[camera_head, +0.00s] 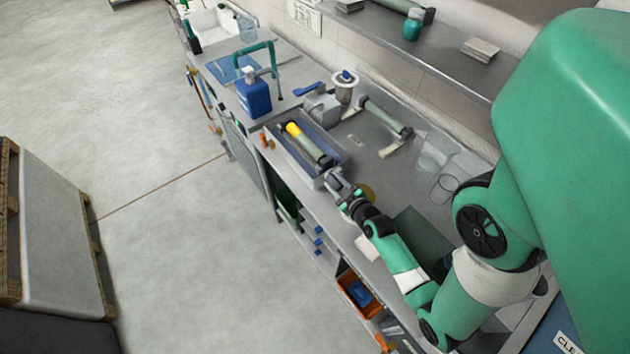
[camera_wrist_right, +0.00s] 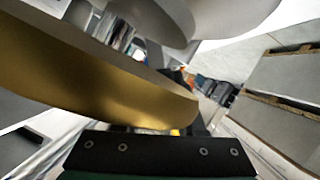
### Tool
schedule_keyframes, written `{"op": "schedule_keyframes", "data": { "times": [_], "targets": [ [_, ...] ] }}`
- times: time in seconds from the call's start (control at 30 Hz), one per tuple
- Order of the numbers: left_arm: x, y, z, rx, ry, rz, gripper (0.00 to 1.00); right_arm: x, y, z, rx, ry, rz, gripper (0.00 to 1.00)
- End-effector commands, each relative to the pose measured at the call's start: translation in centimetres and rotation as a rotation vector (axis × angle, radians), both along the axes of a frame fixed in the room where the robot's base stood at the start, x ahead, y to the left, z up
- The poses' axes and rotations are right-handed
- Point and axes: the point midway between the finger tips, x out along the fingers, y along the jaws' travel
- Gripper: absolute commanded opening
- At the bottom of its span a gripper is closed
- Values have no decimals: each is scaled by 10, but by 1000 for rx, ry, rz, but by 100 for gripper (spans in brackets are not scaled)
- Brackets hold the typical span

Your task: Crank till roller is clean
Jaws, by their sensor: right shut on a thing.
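The roller (camera_head: 309,147) lies lengthwise in a grey trough (camera_head: 283,154) on the bench; a yellow band shows at its far end and the rest looks dark grey-green. My right gripper (camera_head: 337,182) is at the near end of the trough, shut on what appears to be the crank handle, which its fingers mostly hide. In the right wrist view a large gold disc (camera_wrist_right: 110,85) covers much of the picture, and the fingertips are hidden behind it. My left gripper is not in view.
A blue pump bottle (camera_head: 253,97) stands beyond the trough. Another roller (camera_head: 386,117) rests on supports at the right, near a grey funnel-topped unit (camera_head: 345,88). Clear glassware (camera_head: 445,185) stands near my right arm. An orange bin (camera_head: 356,290) sits below the bench edge.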

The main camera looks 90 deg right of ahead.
Motion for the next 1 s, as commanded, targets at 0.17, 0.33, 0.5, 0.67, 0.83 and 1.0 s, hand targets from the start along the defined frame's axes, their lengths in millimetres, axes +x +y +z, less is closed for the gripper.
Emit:
{"op": "schedule_keyframes", "data": {
  "times": [0.17, 0.33, 0.5, 0.67, 0.83, 1.0],
  "targets": [
    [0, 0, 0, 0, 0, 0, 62, 0, 3, -5, 16, 1, 2, 46],
    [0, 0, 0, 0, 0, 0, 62, 0, 2, -3, 10, 2, 2, 62],
    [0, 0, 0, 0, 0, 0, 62, 0, 1, -2, 7, 1, 1, 62],
    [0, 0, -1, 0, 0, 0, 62, -5, 9, 1, 7, 2, 0, 62],
    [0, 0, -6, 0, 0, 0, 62, -22, 37, 10, 10, 1, -1, 62],
    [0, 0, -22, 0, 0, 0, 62, -43, 70, 22, 9, 1, -3, 62]
  ]
}}
